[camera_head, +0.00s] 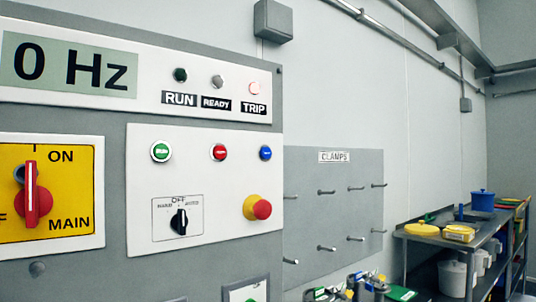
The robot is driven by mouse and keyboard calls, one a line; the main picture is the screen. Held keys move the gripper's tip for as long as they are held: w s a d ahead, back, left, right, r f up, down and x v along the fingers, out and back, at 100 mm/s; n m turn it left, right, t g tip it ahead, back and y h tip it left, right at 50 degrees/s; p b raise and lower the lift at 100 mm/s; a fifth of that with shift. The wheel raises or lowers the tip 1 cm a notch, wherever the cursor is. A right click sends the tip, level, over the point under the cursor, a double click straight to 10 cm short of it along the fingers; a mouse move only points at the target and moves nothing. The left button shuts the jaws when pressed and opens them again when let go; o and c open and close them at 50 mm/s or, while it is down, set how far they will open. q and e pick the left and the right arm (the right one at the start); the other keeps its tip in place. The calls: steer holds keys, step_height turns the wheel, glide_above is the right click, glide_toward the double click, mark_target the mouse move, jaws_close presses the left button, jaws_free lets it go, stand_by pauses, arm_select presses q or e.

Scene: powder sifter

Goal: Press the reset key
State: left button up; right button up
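A control panel fills the left of the head view. A blue push button (265,153) sits at the right end of a row on its white plate (150,222); its small lettering is too small to read, so I cannot confirm it is the reset key. Left of it are a red button (219,152) and a green button (160,151). A red mushroom button with a yellow collar (262,209) sits below the blue one. Neither of my grippers is in view.
The display (68,66) reads 0 Hz. The TRIP lamp (254,88) looks pale pink. The red main switch handle (32,193) points up to ON. A black selector (179,220) is below the green button. A pegboard (334,215) and laden bench (425,235) stand right.

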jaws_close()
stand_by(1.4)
